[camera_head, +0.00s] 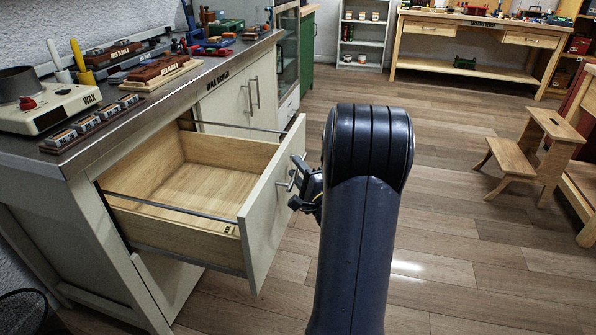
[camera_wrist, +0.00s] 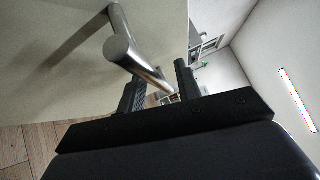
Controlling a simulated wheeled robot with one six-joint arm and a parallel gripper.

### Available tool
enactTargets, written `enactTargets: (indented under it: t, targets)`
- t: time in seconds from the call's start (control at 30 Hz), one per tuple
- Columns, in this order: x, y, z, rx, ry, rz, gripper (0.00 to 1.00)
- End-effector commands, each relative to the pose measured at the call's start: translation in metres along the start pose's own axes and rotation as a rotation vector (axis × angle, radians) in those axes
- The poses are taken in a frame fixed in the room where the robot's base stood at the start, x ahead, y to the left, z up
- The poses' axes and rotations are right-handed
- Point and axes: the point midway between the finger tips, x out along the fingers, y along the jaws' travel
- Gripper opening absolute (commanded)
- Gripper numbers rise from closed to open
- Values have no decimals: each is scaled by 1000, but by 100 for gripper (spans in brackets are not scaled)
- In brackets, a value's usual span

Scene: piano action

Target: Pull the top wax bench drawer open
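The top wax bench drawer (camera_head: 267,205) is pulled well out of the grey-topped bench and shows its empty wooden inside (camera_head: 185,184). A metal bar handle (camera_head: 291,180) is on its pale front. The handle also shows close up in the wrist view (camera_wrist: 138,62). My gripper (camera_head: 302,186) is at this handle, in front of the drawer. In the wrist view the bar runs in between the two dark fingers of my gripper (camera_wrist: 161,88). Whether the fingers press on the bar is unclear.
The bench top (camera_head: 217,64) carries a white device (camera_head: 55,107), several labelled blocks and tools. Cabinet doors (camera_head: 240,100) with bar handles are beyond the drawer. A wooden step stool (camera_head: 532,150) stands at the right. The wooden floor between is clear.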

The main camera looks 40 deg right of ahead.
Motion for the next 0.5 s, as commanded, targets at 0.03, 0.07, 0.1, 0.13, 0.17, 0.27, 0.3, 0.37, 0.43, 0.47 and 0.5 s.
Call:
enactTargets:
  t: [0.03, 0.07, 0.1, 0.13, 0.17, 0.27, 0.3, 0.37, 0.43, 0.47, 0.5]
  targets:
    - [-2, 0, 0, 0, 1, 1, 33]
    - [-4, 0, 0, 0, 2, 1, 33]
    - [-8, 0, -1, 1, 2, 2, 33]
    - [-12, 0, -1, 1, 3, 3, 33]
    - [-16, -1, -1, 1, 3, 2, 33]
    - [-36, -1, -1, 1, 5, 3, 33]
    - [-44, -2, -2, 1, 7, 2, 33]
    - [-58, -2, -1, 3, 6, 1, 33]
    - [-72, -1, -2, 1, 6, 2, 33]
    - [-77, -1, -2, 2, 6, 2, 33]
    - [-84, -1, -1, 2, 5, 1, 33]
